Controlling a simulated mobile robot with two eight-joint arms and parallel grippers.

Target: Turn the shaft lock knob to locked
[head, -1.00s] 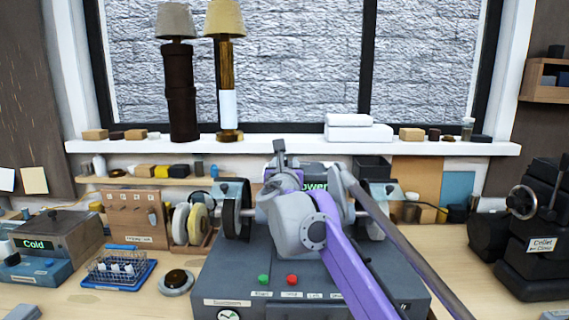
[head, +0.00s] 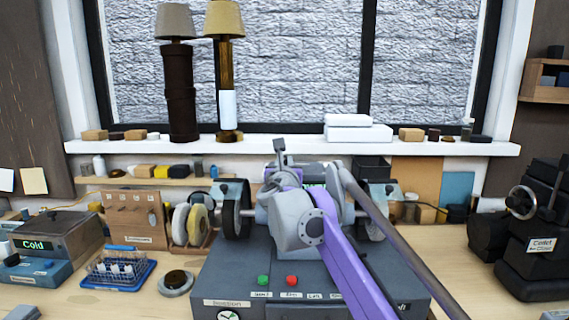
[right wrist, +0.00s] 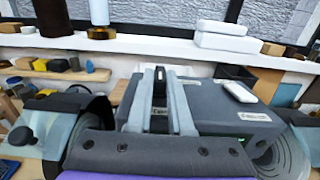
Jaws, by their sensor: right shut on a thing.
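The grey bench machine (head: 225,275) stands mid-bench, with a dark wheel (head: 236,208) at its left end. My right arm reaches over it and hides most of its upper middle in the head view. In the right wrist view, my right gripper (right wrist: 159,103) points away at the machine's top housing (right wrist: 236,128). Its two pale fingers are shut on a small dark piece, seemingly the shaft lock knob (right wrist: 160,84). The knob's marking and exact turn cannot be read. My left gripper is not in view.
Buffing wheels (head: 197,224), a blue tray with a wire basket (head: 122,268) and a box reading "Cold" (head: 50,243) are on the left. A black machine (head: 540,240) stands right. Two lamps stand on the sill (head: 270,146). Some bare bench (head: 455,265) lies right of the machine.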

